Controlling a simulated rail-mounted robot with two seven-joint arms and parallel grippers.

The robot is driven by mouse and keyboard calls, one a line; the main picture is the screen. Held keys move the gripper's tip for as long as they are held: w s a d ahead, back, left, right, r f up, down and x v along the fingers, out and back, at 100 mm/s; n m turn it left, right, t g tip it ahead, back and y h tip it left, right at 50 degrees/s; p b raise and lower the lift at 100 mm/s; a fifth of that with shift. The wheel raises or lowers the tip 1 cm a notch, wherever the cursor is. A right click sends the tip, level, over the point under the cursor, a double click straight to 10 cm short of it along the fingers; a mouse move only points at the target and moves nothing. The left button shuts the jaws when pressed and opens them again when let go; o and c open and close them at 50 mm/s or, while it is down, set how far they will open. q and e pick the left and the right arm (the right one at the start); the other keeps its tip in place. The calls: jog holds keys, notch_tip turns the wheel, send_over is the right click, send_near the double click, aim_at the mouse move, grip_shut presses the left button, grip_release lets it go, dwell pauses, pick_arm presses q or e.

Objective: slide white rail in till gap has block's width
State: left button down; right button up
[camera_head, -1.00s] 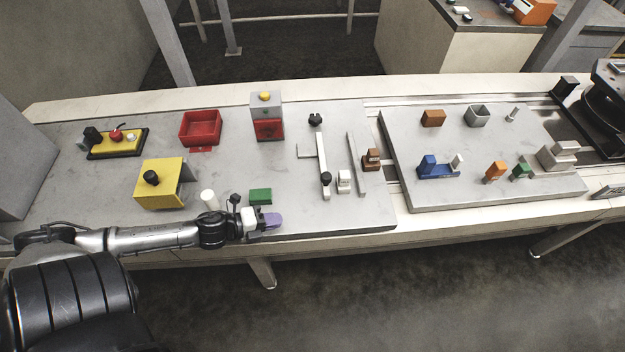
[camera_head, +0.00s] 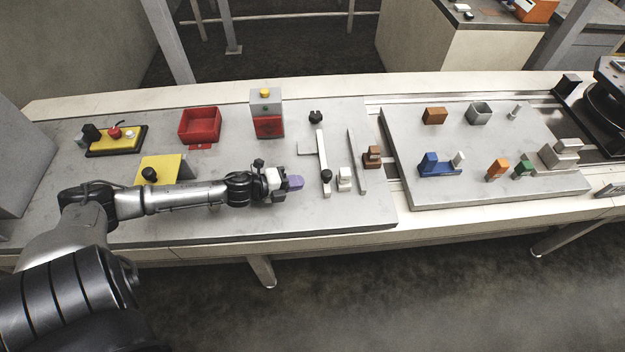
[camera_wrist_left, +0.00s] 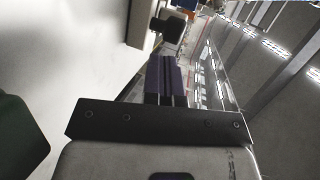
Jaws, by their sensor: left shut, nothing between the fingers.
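The white rail (camera_head: 321,147) lies lengthwise on the grey plate in the head view, with a black knob (camera_head: 327,175) at its near end and a side arm to its left. A grey bar (camera_head: 357,165) stands to its right, with a gap between them. A small white block (camera_head: 344,178) sits in the near part of that gap. My left gripper (camera_head: 296,182) is shut and empty, left of the knob and apart from it. In the left wrist view its purple fingers (camera_wrist_left: 166,80) are together, with the black knob (camera_wrist_left: 167,30) ahead. My right gripper is not in view.
A brown block (camera_head: 372,155) stands right of the grey bar. A red bin (camera_head: 200,125) and a red-and-grey box (camera_head: 266,112) stand farther back. A green block (camera_wrist_left: 18,140) shows in the wrist view.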

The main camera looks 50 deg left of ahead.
pick_arm(q)
jog(key=shift+r+b+x, duration=0.15)
jog(key=shift+r+x, duration=0.05)
jog(key=shift+x, duration=0.6)
jog(key=shift+r+b+x, duration=0.1)
jog(key=shift+r+x, duration=0.05)
jog(key=shift+x, duration=0.65)
jog(key=shift+r+b+x, duration=0.15)
jog(key=shift+r+x, duration=0.05)
jog(key=shift+x, duration=0.6)
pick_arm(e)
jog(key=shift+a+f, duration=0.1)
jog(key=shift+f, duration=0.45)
pick_arm(q)
jog(key=shift+w+d, duration=0.1)
jog(key=shift+w, duration=0.2)
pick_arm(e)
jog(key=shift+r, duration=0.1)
